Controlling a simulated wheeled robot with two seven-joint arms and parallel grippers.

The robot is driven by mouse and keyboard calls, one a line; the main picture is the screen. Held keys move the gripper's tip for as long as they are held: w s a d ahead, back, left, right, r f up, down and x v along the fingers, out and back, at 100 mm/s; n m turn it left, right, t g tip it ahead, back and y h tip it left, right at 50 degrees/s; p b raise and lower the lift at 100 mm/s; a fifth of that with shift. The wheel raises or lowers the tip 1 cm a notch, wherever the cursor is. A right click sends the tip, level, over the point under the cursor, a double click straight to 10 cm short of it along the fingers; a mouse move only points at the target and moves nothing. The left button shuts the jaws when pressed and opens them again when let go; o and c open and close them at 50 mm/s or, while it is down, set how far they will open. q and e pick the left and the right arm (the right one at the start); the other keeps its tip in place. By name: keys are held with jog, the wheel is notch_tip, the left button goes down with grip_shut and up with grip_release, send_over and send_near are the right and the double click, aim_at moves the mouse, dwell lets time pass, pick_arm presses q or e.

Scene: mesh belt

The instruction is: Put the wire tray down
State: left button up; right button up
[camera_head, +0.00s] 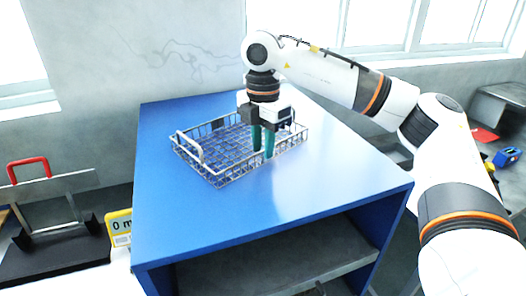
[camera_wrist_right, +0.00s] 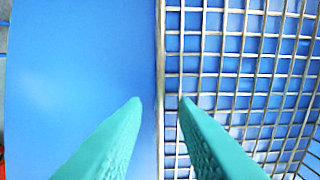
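The wire tray (camera_head: 217,181) is a silver mesh basket with upright handles at its ends. It sits level on the blue top of the cabinet (camera_head: 300,205). My right gripper (camera_head: 263,152) points down at the tray's right near side, with its teal fingers at the side wall. In the right wrist view the two fingertips (camera_wrist_right: 160,100) are apart, one on each side of the tray's wall, with a visible gap to the wire. The mesh floor (camera_wrist_right: 240,75) fills the right half of that view. My left gripper is not in view.
The blue top is clear in front of the tray and to its right. An open shelf (camera_head: 290,250) lies below it. At the left stand a rack with a red handle (camera_head: 28,170) and a yellow-framed display (camera_head: 120,228). A blue device (camera_head: 507,157) is at the far right.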

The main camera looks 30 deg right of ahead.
notch_tip(320, 180, up, 10)
dwell(0.3)
dwell(0.5)
